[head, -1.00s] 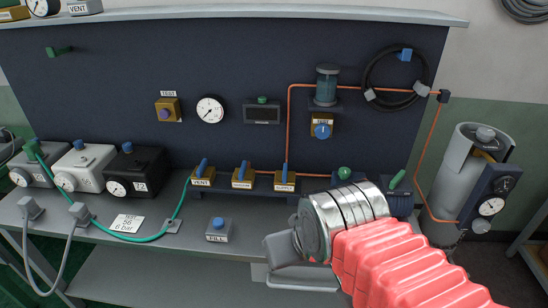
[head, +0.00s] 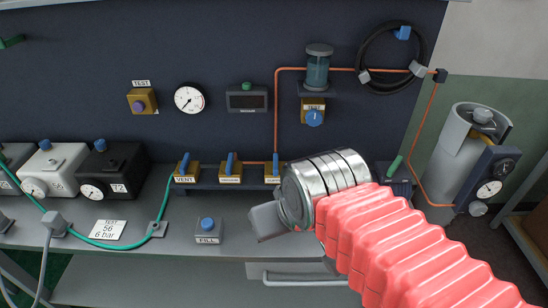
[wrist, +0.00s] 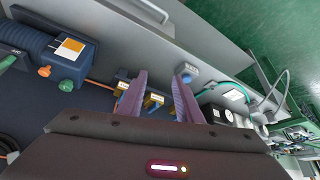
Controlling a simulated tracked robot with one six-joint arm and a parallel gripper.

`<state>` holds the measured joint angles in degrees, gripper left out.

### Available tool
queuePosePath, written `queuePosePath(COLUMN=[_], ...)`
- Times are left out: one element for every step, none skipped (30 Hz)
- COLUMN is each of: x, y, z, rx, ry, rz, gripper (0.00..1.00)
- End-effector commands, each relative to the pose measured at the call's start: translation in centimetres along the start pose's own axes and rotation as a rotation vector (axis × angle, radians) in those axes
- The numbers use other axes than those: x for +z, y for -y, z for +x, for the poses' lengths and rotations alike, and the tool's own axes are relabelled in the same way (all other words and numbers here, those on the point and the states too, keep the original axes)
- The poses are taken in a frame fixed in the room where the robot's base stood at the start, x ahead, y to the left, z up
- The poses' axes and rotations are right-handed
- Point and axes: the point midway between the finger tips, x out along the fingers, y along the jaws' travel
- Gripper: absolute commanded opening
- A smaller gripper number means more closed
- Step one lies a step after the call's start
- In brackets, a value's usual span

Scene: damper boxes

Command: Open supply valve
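The supply valve (head: 273,175) is the rightmost of three brass valves in the head view. Its blue lever points up, and its label is partly readable. The copper pipe rises behind it. My gripper (head: 262,222) is just below and in front of it, over the bench, with wrist and red sleeve to the right. In the wrist view my gripper (wrist: 160,77) has two purple fingers spread apart, with no object held. A brass valve (wrist: 153,102) shows between the fingers, farther off. Another brass valve (wrist: 121,88) is partly behind the left finger.
The vent valve (head: 186,172) and a middle valve (head: 230,172) stand left of the supply valve. A grey fill box (head: 208,231) with a blue button sits on the bench. A blue unit (wrist: 65,60) with green and orange knobs shows in the wrist view.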

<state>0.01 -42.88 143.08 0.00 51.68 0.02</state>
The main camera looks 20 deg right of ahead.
Motion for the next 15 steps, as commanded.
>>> queuePosePath(x=[-0.2, -0.4, -0.6, -0.8, -1.1, -1.6, -2.0, -2.5, -3.2, -3.7, -4.3, -5.1, -5.7, -6.2, -7.0], y=[0.0, -0.1, -0.1, -0.1, -0.2, -0.3, -0.6, -0.8, -1.0, -1.1, -1.2, -1.3, -1.4, -1.5, -1.7], z=[-0.1, -0.1, -0.1, -0.2, -0.2, -0.3, -0.4, -0.5, -0.5, -0.6, -0.7, -0.7, -0.8, -0.8, -0.8], rx=[0.0, 0.001, 0.002, 0.002, 0.003, 0.004, 0.006, 0.007, 0.009, 0.01, 0.011, 0.013, 0.015, 0.016, 0.018], ry=[0.001, 0.003, 0.006, 0.011, 0.015, 0.021, 0.027, 0.032, 0.042, 0.049, 0.056, 0.066, 0.073, 0.082, 0.092], rz=[0.002, 0.003, 0.006, 0.008, 0.011, 0.016, 0.021, 0.026, 0.033, 0.038, 0.044, 0.052, 0.057, 0.063, 0.07], gripper=[0.32, 0.32, 0.32, 0.32, 0.32, 0.32, 0.32, 0.32, 0.32, 0.32, 0.32, 0.32, 0.32, 0.32, 0.32])
